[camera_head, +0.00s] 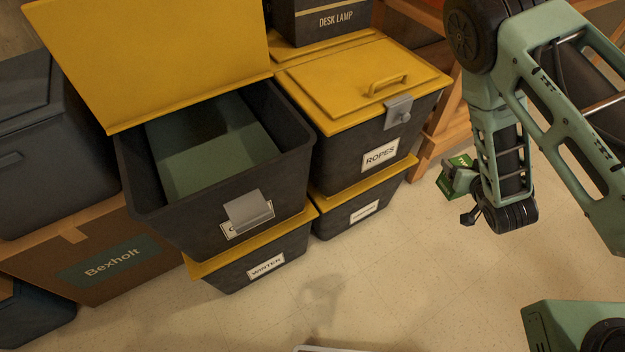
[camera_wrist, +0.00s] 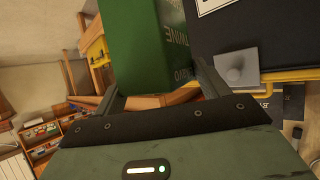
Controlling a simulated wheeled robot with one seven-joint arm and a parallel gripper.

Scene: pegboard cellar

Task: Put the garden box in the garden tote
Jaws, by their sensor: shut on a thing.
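A green box (camera_head: 452,183) is in my gripper (camera_head: 469,199), to the right of the totes in the head view. In the wrist view the green box (camera_wrist: 135,45) sits between the two fingers, with lettering on its side that seems to read "TWINE". My gripper is shut on it, apart from the open tote. The open dark tote (camera_head: 214,225) stands at the left with its yellow lid (camera_head: 150,55) raised. Its label starts with "G"; the rest is hidden behind the grey latch. A greenish surface shows inside it; I cannot tell whether that is contents.
The open tote stands on a tote labelled "WINTER" (camera_head: 266,266). A Bexholt carton (camera_head: 120,270) is at the left. The floor (camera_head: 410,270) in front is clear.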

